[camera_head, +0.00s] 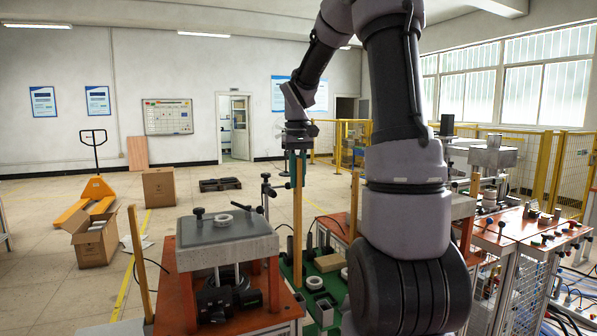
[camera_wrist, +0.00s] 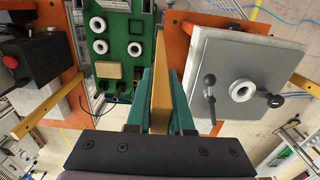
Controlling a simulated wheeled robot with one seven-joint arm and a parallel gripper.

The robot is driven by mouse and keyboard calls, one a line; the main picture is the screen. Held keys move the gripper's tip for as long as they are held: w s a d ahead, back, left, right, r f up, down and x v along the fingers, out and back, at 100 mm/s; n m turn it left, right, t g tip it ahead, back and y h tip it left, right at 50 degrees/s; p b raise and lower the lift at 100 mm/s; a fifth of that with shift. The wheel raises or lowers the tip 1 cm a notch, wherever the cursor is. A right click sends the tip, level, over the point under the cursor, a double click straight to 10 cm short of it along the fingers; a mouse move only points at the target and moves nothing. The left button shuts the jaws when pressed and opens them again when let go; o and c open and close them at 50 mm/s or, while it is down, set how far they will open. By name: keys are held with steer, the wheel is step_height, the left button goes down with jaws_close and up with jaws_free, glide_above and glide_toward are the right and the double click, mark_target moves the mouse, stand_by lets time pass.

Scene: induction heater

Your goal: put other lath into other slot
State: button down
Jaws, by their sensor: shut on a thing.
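A long wooden lath (camera_head: 297,225) hangs upright from my gripper (camera_head: 296,165) in the head view. The gripper's green fingers are shut on its upper part. In the wrist view the held lath (camera_wrist: 160,92) lies between the fingers of my gripper (camera_wrist: 160,80). Another lath (camera_head: 139,265) stands at the left side of the orange table with the grey press plate. A further upright wooden piece (camera_head: 354,205) shows behind the work area, left of my arm. I cannot make out a slot clearly, nor whether the held lath's lower end touches anything.
The grey press plate (camera_head: 225,240) with knobs stands left of the held lath. A green fixture panel (camera_wrist: 118,45) with white rings lies beside the lath in the wrist view. My arm hides part of the right-hand benches. Open floor lies behind, with cardboard boxes (camera_head: 159,187).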

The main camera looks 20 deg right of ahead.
glide_above(298, 212)
steer(key=w, duration=0.2)
steer(key=shift+s+d+f, duration=0.15)
steer(key=shift+f, duration=0.9)
steer(key=shift+s+d+f, duration=0.1)
steer(key=shift+d+f, duration=0.05)
steer(key=shift+f, duration=3.95)
steer(key=c, duration=0.7)
jaws_free()
step_height(298, 212, up, 11)
steer(key=shift+f, duration=0.1)
